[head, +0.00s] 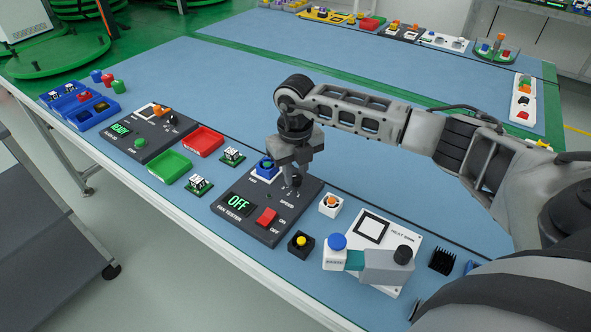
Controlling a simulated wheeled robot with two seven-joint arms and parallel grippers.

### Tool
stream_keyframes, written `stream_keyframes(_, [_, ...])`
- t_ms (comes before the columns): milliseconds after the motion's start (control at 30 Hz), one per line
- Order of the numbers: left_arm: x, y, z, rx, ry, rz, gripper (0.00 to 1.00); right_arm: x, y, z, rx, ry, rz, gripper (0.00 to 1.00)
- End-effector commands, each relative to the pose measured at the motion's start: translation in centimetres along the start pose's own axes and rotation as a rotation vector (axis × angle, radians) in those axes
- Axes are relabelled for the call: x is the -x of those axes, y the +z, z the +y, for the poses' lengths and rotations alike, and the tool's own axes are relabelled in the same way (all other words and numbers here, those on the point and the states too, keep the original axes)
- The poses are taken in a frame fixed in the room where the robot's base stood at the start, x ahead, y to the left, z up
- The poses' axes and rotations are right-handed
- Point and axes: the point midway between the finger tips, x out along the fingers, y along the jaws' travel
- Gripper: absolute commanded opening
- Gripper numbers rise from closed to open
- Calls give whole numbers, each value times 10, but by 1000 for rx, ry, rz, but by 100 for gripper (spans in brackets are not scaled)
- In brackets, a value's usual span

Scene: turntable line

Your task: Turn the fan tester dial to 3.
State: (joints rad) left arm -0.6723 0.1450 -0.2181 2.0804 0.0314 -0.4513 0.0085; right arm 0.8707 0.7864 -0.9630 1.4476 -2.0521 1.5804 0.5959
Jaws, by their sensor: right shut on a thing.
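The fan tester (227,221) is a dark panel on the blue bench, with a green display (237,204) reading OFF. A red switch (265,216) beside the display sits between the ON and OFF labels. The dark dial (296,182), near the SPEED label, is mostly hidden by my right gripper (293,180). That gripper points down from above and is shut on the dial. The dial's pointer and number marks are too small or covered to read. My left gripper is out of view.
A white station (372,229) with a grey lever arm stands right of the tester. A yellow-button box (300,243) and a small white box (330,205) lie close by. Green (169,167) and red (203,141) trays and small boards lie to the left.

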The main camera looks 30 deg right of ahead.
Motion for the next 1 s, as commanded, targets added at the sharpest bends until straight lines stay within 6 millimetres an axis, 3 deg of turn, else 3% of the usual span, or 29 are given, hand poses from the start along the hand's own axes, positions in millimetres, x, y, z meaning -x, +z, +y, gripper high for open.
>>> stream_keyframes(400, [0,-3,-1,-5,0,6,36,1,1,-1,-10,-1,-2,0])
stream_keyframes(433, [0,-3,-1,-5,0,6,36,1,1,-1,-10,-1,-2,26])
stream_keyframes(500, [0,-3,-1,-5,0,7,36,1,1,-1,-10,0,-2,45])
stream_keyframes(833, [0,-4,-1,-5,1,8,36,2,1,0,-8,0,-2,45])
stream_keyframes(1000, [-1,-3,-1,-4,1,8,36,22,1,0,-7,1,-6,45])
